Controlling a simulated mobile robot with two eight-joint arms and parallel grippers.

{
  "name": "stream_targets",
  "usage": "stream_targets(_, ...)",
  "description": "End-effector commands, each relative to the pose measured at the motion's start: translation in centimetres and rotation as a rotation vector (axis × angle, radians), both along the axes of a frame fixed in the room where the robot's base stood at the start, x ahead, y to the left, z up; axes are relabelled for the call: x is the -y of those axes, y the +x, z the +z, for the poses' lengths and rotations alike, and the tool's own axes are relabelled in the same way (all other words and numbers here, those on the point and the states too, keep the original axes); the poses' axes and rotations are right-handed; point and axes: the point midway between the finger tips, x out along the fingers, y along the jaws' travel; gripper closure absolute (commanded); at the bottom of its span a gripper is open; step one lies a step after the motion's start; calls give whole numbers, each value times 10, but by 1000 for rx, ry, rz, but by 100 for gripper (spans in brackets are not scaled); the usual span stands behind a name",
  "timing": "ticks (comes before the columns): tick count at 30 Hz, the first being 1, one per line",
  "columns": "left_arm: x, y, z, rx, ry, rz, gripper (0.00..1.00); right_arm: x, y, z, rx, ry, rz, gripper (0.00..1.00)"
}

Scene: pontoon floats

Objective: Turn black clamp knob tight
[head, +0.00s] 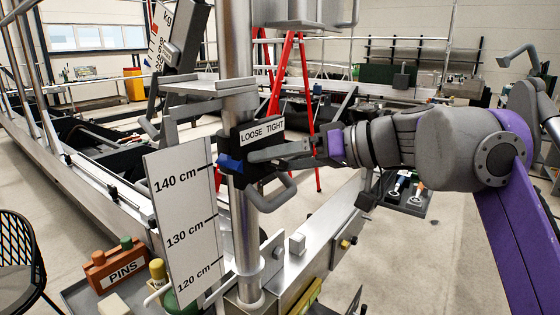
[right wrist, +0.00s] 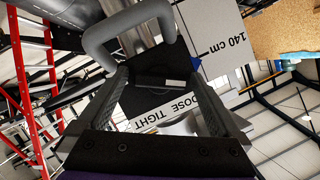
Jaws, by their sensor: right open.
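The black clamp (head: 240,140) sits around the upright metal pole (head: 238,95), with a white LOOSE TIGHT label (head: 262,132) on top. My right gripper (head: 264,153) reaches in from the right at the clamp, just below the label. In the right wrist view, its two fingers (right wrist: 158,78) are apart, with a dark part bearing a short grey bar (right wrist: 165,82) between them. I cannot tell whether this dark part is the knob or whether the fingers touch it. A grey curved handle (head: 270,195) sticks out below the clamp. My left gripper is not in view.
A white height scale (head: 182,215) stands left of the pole. A blue part (head: 230,163) juts from the clamp's left side. A red ladder (head: 300,75) stands behind. An orange PINS block (head: 118,270) is at the lower left. Open floor lies at the lower right.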

Motion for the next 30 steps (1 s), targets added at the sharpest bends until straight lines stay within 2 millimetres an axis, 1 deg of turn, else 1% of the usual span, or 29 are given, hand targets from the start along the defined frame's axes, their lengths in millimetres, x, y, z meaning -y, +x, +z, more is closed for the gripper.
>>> stream_targets(2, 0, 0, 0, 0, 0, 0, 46, 0, 0, 0, 0, 0, 0, 0)
stream_targets(3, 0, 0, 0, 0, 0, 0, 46, 0, 0, 0, 0, 0, 0, 4)
stream_targets(5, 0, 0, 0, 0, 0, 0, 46, 0, 0, 0, 0, 0, 0, 14)
stream_targets(6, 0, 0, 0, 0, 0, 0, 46, 0, 0, 0, 0, 0, 0, 22)
stream_targets(8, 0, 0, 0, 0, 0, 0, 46, 0, 0, 0, 0, 0, 0, 32)
stream_targets(9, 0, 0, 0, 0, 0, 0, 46, 0, 0, 0, 0, 0, 0, 40)
stream_targets(16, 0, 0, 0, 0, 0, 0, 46, 0, 0, 0, 0, 1, 1, 81)
stream_targets(23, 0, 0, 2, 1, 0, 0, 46, 0, 0, 1, -15, 11, 1, 81)
stream_targets(30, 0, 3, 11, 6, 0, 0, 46, 1, 0, 2, -101, 74, 1, 81)
